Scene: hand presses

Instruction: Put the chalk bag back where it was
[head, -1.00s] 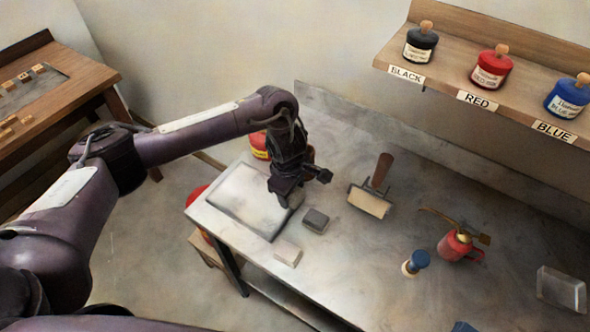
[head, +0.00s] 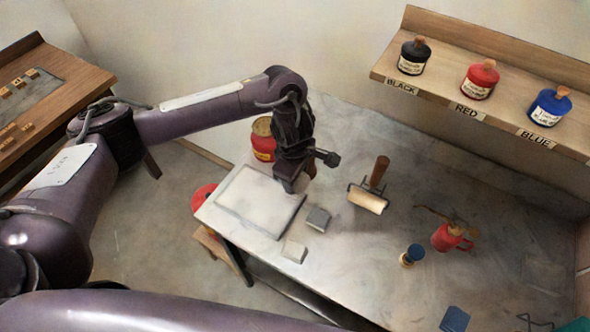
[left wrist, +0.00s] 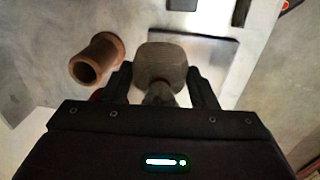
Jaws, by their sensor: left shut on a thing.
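The chalk bag, a rounded grey-beige bag with a narrow neck, shows in the left wrist view (left wrist: 160,62). My left gripper (left wrist: 158,92) is shut on its neck. In the head view my left gripper (head: 292,184) is over the back right part of a pale flat slab (head: 245,203) on the metal bench; the bag there is mostly hidden by the gripper. I cannot tell whether the bag touches anything beneath it. My right gripper is not in view.
A red and yellow tin (head: 263,145) stands behind the slab. A dark grey block (head: 318,218), a light block (head: 294,251), a roller (head: 368,198), a blue-topped tool (head: 413,254) and a red oil can (head: 449,237) are on the bench (head: 350,270). Ink jars line the shelf (head: 440,82).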

